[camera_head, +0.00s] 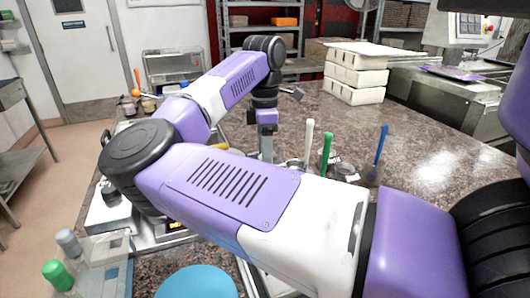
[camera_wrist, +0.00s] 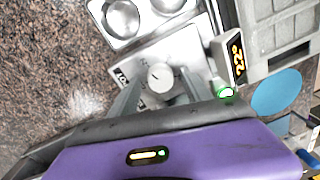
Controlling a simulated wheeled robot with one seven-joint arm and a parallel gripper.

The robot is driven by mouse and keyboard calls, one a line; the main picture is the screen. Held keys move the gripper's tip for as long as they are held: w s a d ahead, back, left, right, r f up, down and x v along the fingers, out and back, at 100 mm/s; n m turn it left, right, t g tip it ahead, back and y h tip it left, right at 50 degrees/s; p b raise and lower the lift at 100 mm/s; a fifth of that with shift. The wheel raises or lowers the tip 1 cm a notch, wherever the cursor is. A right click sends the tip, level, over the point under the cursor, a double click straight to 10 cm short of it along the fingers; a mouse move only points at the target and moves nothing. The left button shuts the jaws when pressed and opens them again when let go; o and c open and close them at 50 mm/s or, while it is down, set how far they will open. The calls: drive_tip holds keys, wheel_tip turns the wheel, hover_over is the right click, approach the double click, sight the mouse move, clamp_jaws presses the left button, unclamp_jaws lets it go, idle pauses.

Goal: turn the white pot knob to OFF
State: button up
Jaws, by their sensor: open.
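The white knob (camera_wrist: 160,77) shows in the wrist view on a pale metal panel. A small dark mark is on its face, but its exact setting is too small to read. A dark label (camera_wrist: 121,77) that seems to read HOT is left of the knob. My gripper (camera_wrist: 160,91) is open, with one finger on each side of the knob; whether either finger touches it I cannot tell. An orange display (camera_wrist: 237,57) and a lit green button (camera_wrist: 226,92) are to the right. In the head view my arm hides the knob and fingers.
Round metal wells (camera_wrist: 122,18) lie above the panel in the wrist view. A grey crate (camera_wrist: 262,38) and a blue disc (camera_wrist: 276,92) are at right. In the head view, upright tools with white, green and blue handles (camera_head: 381,146) stand beyond my arm, before stacked white boxes (camera_head: 357,77).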

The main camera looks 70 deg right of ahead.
drive_tip(key=shift+f, duration=0.1)
clamp_jaws()
drive_tip(key=shift+n, duration=0.3)
drive_tip(key=n+b, duration=0.1)
drive_tip(key=n, duration=0.1)
drive_tip(key=shift+n, duration=0.4)
drive_tip(key=n+b, duration=0.1)
drive_tip(key=n, duration=0.2)
drive_tip(key=shift+a+n, duration=0.1)
drive_tip(key=shift+n, duration=0.2)
drive_tip(key=n+b, duration=0.1)
drive_tip(key=n, duration=0.2)
drive_tip(key=shift+n+h+b, duration=0.3)
drive_tip(key=shift+n+b, duration=0.15)
drive_tip(key=shift+n, duration=1.65)
